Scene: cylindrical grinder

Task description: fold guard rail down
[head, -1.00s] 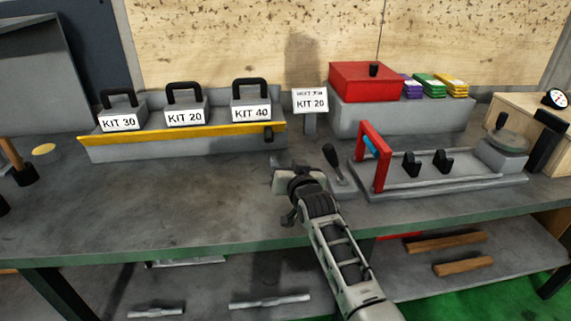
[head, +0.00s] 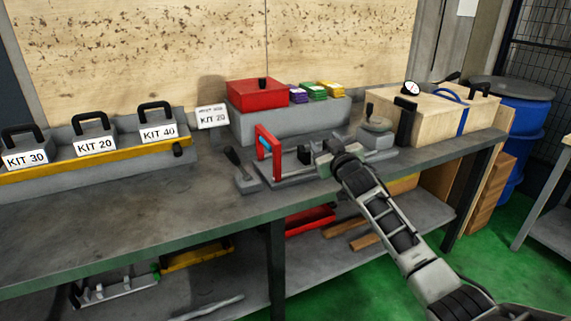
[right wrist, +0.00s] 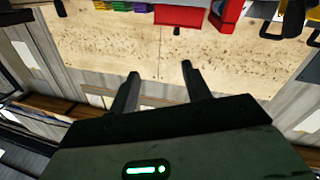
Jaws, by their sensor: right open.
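The yellow guard rail (head: 95,160) runs along the front of the grey kit tray at the left in the head view, with a black knob (head: 178,149) at its right end. Behind it stand the grey kit blocks KIT 30 (head: 25,160), KIT 20 (head: 95,146) and KIT 40 (head: 158,132). My right gripper (head: 322,160) is well to the right of the rail, over or in front of the fixture with the red frame. In the right wrist view its two fingers (right wrist: 161,82) are apart with nothing between them. My left gripper is out of view.
The red upright frame (head: 268,150) and a black lever (head: 236,160) stand between my right gripper and the rail. A red box (head: 257,94) sits on a grey block behind. A wooden crate (head: 430,112) is at the right. The bench front left is clear.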

